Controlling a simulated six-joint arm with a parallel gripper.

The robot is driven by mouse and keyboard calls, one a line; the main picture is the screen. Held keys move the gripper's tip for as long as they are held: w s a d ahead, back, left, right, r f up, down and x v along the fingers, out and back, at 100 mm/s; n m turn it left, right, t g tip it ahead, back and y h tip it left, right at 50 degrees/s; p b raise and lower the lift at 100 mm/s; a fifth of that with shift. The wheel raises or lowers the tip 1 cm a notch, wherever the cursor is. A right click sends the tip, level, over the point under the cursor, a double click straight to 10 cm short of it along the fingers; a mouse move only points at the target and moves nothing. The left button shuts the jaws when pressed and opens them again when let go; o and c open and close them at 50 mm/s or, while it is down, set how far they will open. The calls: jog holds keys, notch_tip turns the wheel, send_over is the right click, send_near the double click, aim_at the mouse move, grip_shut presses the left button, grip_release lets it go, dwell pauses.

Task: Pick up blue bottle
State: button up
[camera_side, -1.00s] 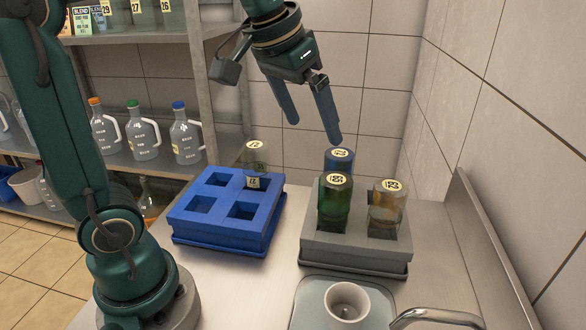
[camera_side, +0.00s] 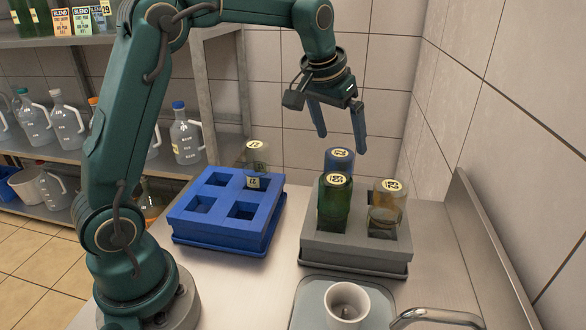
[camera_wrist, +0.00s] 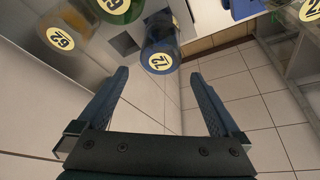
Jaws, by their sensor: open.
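The blue bottle (camera_side: 339,164) stands in the back of the grey rack (camera_side: 355,249), upside down with a yellow number label on top. The green bottle in front hides its lower part. My gripper (camera_side: 342,144) is open and empty, with its fingertips just above and around the blue bottle's top in the side view. In the wrist view the blue bottle (camera_wrist: 160,38) lies ahead, between the two fingertips (camera_wrist: 160,73). I cannot tell the exact gap in depth.
A green bottle (camera_side: 334,205) and an amber bottle (camera_side: 386,212) stand in the same rack, close by. The blue rack (camera_side: 215,222) on the left holds one clear bottle (camera_side: 257,158) and has empty slots. A white cup (camera_side: 346,303) stands in front; walls are behind and right.

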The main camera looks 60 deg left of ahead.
aim_at(337, 154)
notch_tip(337, 154, down, 5)
jog(key=shift+r, duration=0.15)
jog(key=shift+x, duration=2.65)
jog(key=shift+s, duration=0.1)
jog(key=shift+c, duration=0.3)
jog(key=c, duration=1.5)
jog(key=shift+o, duration=0.2)
jog(key=shift+r, duration=0.1)
notch_tip(337, 154, up, 16)
